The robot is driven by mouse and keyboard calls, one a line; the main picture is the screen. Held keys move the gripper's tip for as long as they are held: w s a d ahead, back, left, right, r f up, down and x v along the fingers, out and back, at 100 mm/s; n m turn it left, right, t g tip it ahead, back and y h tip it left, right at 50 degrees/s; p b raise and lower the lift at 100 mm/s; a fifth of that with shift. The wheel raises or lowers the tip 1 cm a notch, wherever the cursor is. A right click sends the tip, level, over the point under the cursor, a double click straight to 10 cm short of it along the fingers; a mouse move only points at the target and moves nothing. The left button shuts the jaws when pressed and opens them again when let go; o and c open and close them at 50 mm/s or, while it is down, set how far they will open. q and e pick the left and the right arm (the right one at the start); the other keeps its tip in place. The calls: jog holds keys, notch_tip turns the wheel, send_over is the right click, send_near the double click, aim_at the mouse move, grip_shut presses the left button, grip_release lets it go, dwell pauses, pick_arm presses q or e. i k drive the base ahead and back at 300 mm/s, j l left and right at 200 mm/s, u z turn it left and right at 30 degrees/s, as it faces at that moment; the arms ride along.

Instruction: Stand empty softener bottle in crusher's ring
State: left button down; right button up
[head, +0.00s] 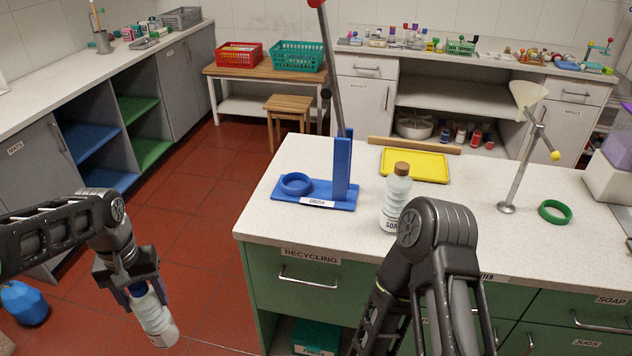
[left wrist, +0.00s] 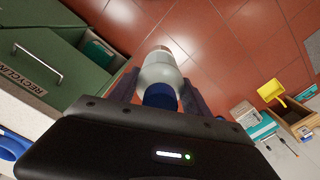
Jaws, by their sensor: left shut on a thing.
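The softener bottle (head: 155,318) is pale and translucent with a blue cap. My left gripper (head: 134,288) is shut on it near the cap and holds it tilted over the floor, left of the counter. In the left wrist view the bottle (left wrist: 160,72) sits between the fingers (left wrist: 158,95), its blue cap toward me. The blue crusher (head: 343,168) stands on the counter with its ring (head: 296,184) on the left of its base and its lever raised. My right arm shows in front of the counter; its gripper is out of view.
A bottle with a brown cap (head: 396,197) stands right of the crusher, near the yellow tray (head: 414,165). A metal stand (head: 519,175) and green ring (head: 555,211) are farther right. The counter's left front corner is clear.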

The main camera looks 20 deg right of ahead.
aim_at(295, 187)
jog(key=i+l, duration=0.1)
jog(key=l, duration=0.25)
jog(key=i+l, duration=0.1)
jog(key=l, duration=0.2)
jog(key=i+l, duration=0.1)
jog(key=l, duration=0.25)
jog(key=i+l, duration=0.1)
jog(key=l, duration=0.25)
